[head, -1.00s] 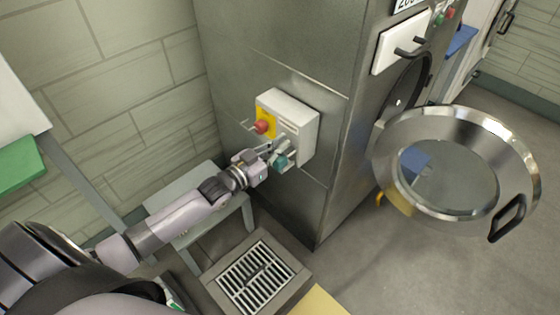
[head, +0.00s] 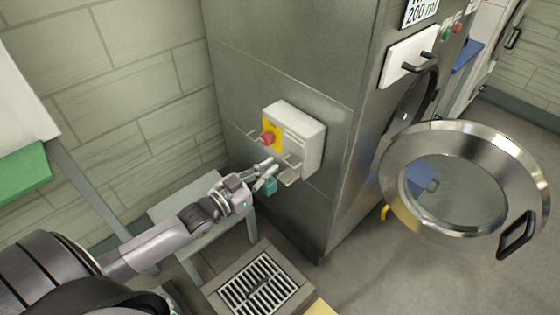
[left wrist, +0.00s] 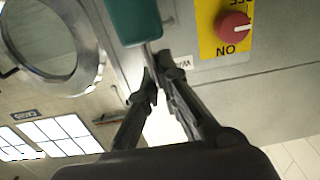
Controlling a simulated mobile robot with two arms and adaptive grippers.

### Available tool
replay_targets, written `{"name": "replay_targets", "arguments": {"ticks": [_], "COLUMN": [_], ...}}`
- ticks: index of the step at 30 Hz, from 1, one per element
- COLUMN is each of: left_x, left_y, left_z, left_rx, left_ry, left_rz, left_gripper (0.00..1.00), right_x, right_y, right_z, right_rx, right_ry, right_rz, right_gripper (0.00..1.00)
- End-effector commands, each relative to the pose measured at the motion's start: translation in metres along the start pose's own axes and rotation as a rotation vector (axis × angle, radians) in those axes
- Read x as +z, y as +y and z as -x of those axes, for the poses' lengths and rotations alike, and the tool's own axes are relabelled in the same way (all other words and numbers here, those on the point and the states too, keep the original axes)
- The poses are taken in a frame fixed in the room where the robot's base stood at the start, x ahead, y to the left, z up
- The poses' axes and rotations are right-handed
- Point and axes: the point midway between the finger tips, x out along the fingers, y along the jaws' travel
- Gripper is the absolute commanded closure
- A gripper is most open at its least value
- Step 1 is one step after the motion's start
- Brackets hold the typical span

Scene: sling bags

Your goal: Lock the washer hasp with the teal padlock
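The teal padlock (head: 270,186) hangs at my left gripper's fingertips, and its body shows at the top of the left wrist view (left wrist: 133,20). My left gripper (head: 268,169) is closed around its grey shackle, with the fingers (left wrist: 158,72) close together. The hasp (head: 289,176) is a grey metal piece at the lower front of the washer's control box (head: 309,145). The padlock is apart from it, to its lower left. How the hasp's parts sit is too small to tell. My right gripper is not in view.
A red knob (head: 267,138) on a yellow plate is close above the gripper. The washer's round door (head: 392,205) stands open at right. A grey stool (head: 185,207) is below my left arm, and a floor drain (head: 258,284) lies in front.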

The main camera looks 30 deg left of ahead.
Motion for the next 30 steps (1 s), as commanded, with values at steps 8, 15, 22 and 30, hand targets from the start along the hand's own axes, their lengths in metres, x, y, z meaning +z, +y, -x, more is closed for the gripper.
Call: {"name": "replay_targets", "arguments": {"ticks": [8, 15, 22, 30], "left_x": [0.001, 0.001, -0.006, -0.011], "left_y": [0.000, 0.000, -0.002, -0.003], "left_z": [0.067, 0.101, 0.101, 0.062], "left_rx": [0.000, 0.000, 0.001, 0.010], "left_ry": [-0.005, -0.003, 0.003, 0.004], "left_rz": [0.000, 0.000, -0.007, -0.031], "left_gripper": [1.00, 1.00, 1.00, 1.00], "right_x": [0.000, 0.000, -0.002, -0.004], "right_y": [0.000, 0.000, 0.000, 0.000], "right_z": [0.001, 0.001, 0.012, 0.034], "right_rx": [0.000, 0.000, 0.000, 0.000], "right_ry": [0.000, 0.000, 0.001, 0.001], "right_rz": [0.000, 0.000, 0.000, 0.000], "right_gripper": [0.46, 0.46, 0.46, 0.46]}}
